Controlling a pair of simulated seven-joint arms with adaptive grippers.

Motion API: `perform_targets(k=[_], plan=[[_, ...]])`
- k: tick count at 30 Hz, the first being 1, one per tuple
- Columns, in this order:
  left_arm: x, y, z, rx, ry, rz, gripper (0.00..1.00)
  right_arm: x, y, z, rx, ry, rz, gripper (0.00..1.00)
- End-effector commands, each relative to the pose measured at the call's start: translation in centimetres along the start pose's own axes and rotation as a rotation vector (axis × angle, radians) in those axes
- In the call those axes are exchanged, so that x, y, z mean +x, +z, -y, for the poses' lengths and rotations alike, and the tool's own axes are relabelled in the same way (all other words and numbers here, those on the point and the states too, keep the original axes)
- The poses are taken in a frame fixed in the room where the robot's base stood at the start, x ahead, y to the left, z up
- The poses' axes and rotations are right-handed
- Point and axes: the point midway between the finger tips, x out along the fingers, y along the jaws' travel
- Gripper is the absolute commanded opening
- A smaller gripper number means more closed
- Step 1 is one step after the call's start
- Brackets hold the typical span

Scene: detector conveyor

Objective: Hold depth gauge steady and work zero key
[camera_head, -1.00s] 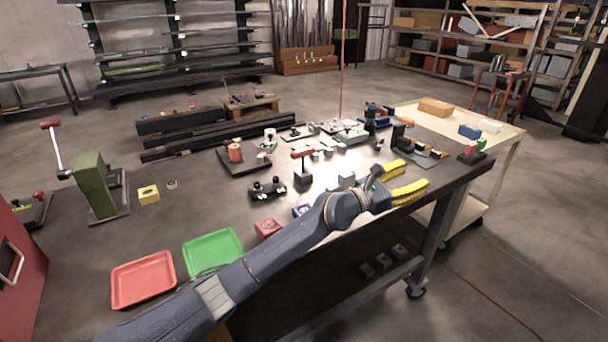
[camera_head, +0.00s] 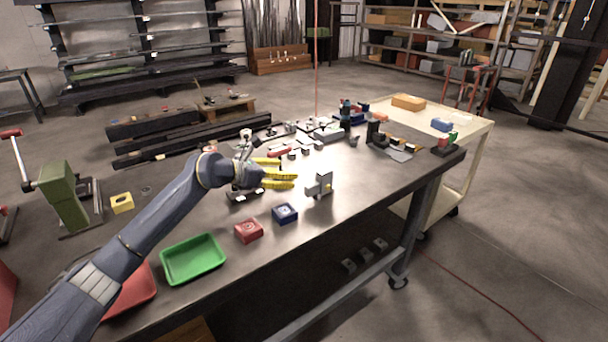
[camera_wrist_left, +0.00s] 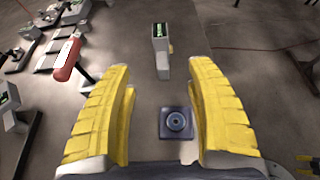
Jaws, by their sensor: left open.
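A grey upright device with a small green display and a yellow button, which looks like the depth gauge (camera_head: 322,184), stands near the table's front edge. It also shows at the top of the left wrist view (camera_wrist_left: 160,45). My left gripper (camera_head: 280,178) is open and empty, above the table and left of the gauge in the head view. In the left wrist view its yellow fingers (camera_wrist_left: 165,105) are spread, with the gauge beyond their tips. Yellow fingertips at that view's lower right edge look like my right gripper (camera_wrist_left: 305,164); their opening is unclear.
A blue block with a round top feature (camera_head: 285,213) and a red block (camera_head: 248,231) sit along the front edge. A green tray (camera_head: 193,260) and a partly hidden red tray (camera_head: 135,292) are at the left. Several small devices stand behind.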

Motion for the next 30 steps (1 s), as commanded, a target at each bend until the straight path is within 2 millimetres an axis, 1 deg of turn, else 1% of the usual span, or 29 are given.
perform_targets(k=[21,25,30], plan=[[11.6,0.1,0.1,-0.002,0.0,0.001,0.56,0.0,0.1,0.1,0.0,-0.001,0.001,0.44],[13.5,0.0,0.1,-0.002,-0.001,0.0,0.56,0.0,0.1,0.1,0.0,-0.001,0.001,0.44],[15.0,0.1,0.0,-0.001,0.001,0.002,0.56,0.0,0.1,0.1,0.0,-0.001,0.001,0.44]])
